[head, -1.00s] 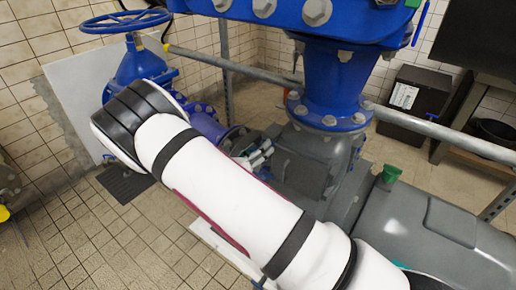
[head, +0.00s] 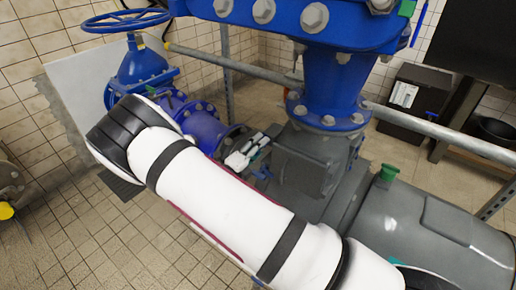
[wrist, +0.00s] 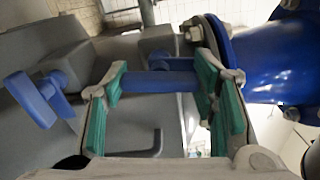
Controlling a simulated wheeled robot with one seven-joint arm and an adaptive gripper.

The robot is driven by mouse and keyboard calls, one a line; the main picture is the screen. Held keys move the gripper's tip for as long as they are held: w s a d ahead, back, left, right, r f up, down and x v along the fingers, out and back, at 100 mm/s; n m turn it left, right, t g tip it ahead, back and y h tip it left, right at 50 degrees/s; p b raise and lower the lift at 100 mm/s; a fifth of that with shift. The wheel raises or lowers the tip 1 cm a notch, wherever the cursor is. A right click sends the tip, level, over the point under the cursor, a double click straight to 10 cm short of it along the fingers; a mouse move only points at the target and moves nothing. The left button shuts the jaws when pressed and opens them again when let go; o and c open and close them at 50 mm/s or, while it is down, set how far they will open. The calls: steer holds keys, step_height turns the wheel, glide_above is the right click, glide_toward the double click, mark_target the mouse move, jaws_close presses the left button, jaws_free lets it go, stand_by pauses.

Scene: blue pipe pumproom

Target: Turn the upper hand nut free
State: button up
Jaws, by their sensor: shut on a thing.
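In the wrist view, a blue hand nut (wrist: 157,81) lies crosswise between the green pads of my gripper (wrist: 160,88). The gripper is shut on it, with one pad at each end. A second blue hand nut (wrist: 40,99) stands to the left, outside the fingers. I cannot tell for certain from the tilted view which one is the upper. In the head view my gripper (head: 248,152) is at the left side of the grey pump housing (head: 305,158), small and partly behind my forearm. A bit of blue shows just below it.
A blue flanged pipe (head: 327,85) rises from the housing. A blue valve with a handwheel (head: 127,20) stands at the left. A grey rail (head: 235,64) runs behind. A green funnel-like cap (head: 389,172) sits on the grey motor side.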

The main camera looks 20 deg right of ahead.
steer(key=shift+n, duration=1)
steer(key=o, duration=1.2)
steer(key=shift+c, duration=0.2)
steer(key=v, duration=1.2)
steer(key=shift+a, duration=0.1)
